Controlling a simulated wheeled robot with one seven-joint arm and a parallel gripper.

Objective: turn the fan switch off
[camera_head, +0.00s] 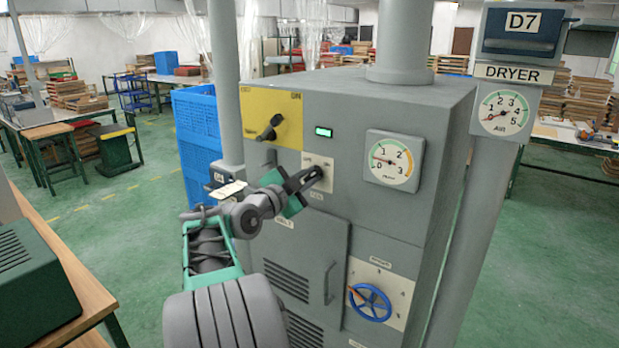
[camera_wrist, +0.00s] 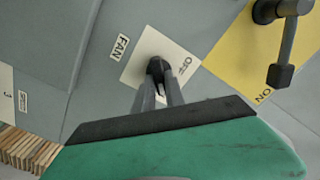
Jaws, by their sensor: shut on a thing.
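The fan switch is a small dark knob on a pale plate (camera_head: 327,184) on the front of the grey cabinet. In the wrist view its plate (camera_wrist: 143,62) bears the word OFF, beside a FAN label (camera_wrist: 120,47). My gripper (camera_head: 314,176) reaches the plate from the lower left. In the wrist view my gripper (camera_wrist: 158,72) has its two dark fingers converging on the fan switch, shut on it. The fingers cover most of the knob, so I cannot tell which way it points.
A yellow plate (camera_head: 289,106) with a black lever switch (camera_head: 270,127) is just up and left. A dial gauge (camera_head: 395,160) is to the right. A blue handwheel (camera_head: 370,303) and a cabinet door (camera_head: 310,250) are below. A blue crate stack (camera_head: 197,125) stands behind left.

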